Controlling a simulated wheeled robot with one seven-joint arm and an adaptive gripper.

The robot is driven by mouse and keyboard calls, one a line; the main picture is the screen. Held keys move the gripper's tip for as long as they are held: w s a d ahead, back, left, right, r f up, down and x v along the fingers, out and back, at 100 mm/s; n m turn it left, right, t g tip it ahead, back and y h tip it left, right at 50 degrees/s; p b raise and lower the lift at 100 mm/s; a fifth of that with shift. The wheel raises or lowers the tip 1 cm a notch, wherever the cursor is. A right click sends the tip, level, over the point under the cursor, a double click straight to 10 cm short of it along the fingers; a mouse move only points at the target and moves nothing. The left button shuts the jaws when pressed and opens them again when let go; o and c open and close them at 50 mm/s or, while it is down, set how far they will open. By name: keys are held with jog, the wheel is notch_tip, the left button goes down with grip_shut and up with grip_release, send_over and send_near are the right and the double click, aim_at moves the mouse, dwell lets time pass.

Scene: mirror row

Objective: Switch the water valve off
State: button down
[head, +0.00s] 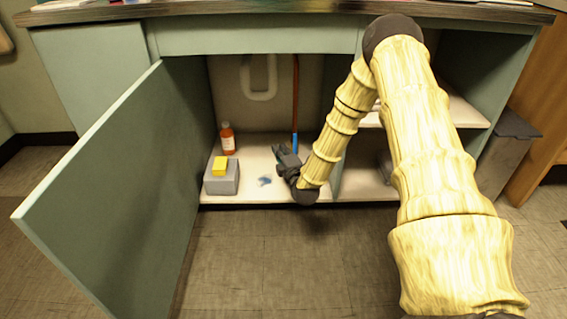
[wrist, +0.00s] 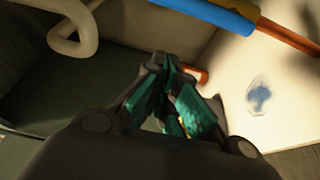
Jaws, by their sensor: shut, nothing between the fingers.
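A red-orange pipe (head: 295,90) with a blue lower section (head: 295,143) runs down the back of the open cabinet. In the wrist view the blue section (wrist: 205,9) crosses the top, with an orange length (wrist: 288,38) beyond it. I cannot make out a separate valve handle or its position. My gripper (head: 280,152) is low in the cabinet, just in front and left of the pipe's lower end. In the wrist view its fingers (wrist: 160,65) are together and empty, apart from the pipe.
An orange bottle (head: 227,140) and a grey box (head: 221,182) with a yellow sponge (head: 220,165) stand left of my gripper. A small blue-and-clear item (head: 264,181) lies on the cabinet floor. A white bent pipe (head: 260,95) hangs behind. The open door (head: 115,195) bounds the left.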

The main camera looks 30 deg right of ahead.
aim_at(295, 146)
jog(key=shift+s+d+b, duration=0.1)
jog(key=shift+d+b, duration=0.65)
jog(key=shift+d, duration=1.05)
